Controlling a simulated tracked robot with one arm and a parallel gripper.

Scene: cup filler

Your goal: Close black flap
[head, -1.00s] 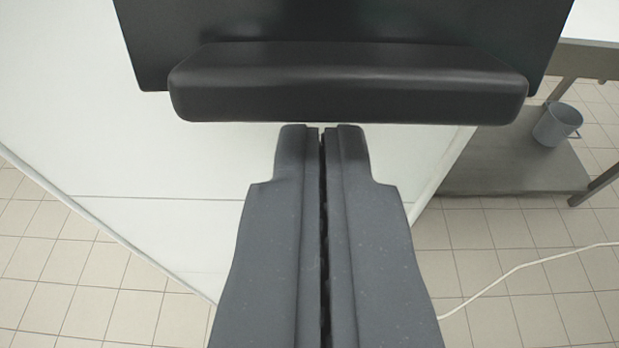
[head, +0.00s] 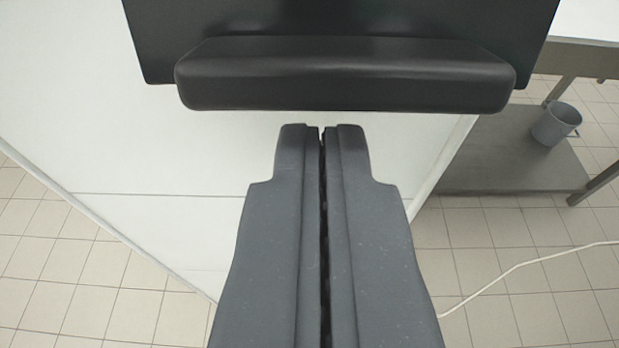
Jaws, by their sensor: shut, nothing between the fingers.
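The black flap (head: 230,20) is at the top of the head view, with its upper part cut off by the frame edge. A thick rounded black bar (head: 345,78) runs along its lower part like a handle. My gripper (head: 322,128) is shut and empty, pointing up the picture at the bar. Its fingertips show just below the bar's lower edge, with a narrow strip of white between them in the picture. Whether the flap stands open or closed is not clear from this view.
A white cabinet body (head: 150,150) lies behind and below the flap. At right, a grey metal table with a low shelf (head: 500,160) holds a grey bucket (head: 556,124). A white cable (head: 530,263) crosses the tiled floor (head: 90,310), which is otherwise clear.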

